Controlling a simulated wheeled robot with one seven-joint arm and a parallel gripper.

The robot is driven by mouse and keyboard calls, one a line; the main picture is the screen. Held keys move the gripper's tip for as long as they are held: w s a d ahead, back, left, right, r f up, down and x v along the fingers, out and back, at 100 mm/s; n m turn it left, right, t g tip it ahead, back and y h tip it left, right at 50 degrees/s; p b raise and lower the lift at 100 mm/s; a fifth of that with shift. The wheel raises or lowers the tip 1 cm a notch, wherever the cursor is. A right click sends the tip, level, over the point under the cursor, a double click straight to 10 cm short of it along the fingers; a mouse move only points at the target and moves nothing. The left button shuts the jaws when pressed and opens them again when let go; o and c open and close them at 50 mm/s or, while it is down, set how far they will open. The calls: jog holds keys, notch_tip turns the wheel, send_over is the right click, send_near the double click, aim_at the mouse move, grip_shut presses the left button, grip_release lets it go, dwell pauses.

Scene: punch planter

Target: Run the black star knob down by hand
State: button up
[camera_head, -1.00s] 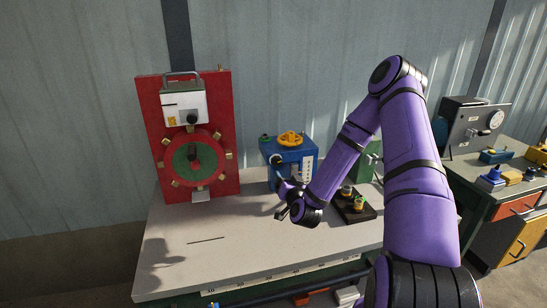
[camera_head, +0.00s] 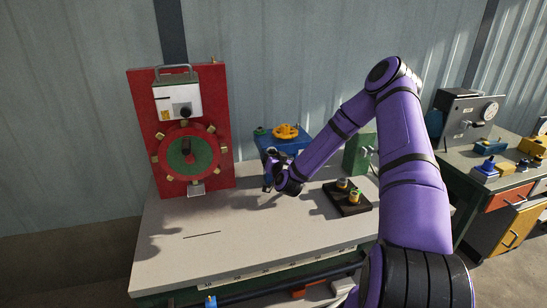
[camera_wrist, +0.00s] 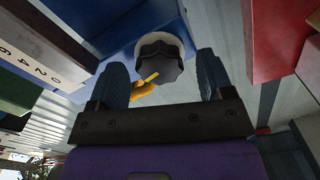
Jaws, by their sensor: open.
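The black star knob (camera_wrist: 160,66) shows in the wrist view, dark and lobed, with a yellow mark and a pale collar behind it. It sits on the blue box (camera_wrist: 110,28). In the head view the blue box (camera_head: 290,143) stands at the back of the bench, and my gripper hides the knob. My gripper (camera_head: 270,180) is open in front of the box's lower left part. In the wrist view its two fingers (camera_wrist: 161,62) stand either side of the knob, with gaps on both sides. I cannot tell how deep the knob lies between them.
A yellow handwheel (camera_head: 286,131) tops the blue box. A red panel with a round green dial (camera_head: 190,157) stands to the left. A dark tray (camera_head: 347,207) with small knobs lies to the right, before a green box (camera_head: 359,153). The bench front (camera_head: 215,255) is mostly clear.

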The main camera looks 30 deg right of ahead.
jog(key=shift+c, duration=0.3)
jog(key=c, duration=0.9)
jog(key=shift+d+m, duration=0.1)
jog(key=shift+m, duration=1.7)
jog(key=o, duration=1)
jog(key=shift+c, duration=0.2)
jog(key=v, duration=1)
jog(key=shift+s, duration=0.4)
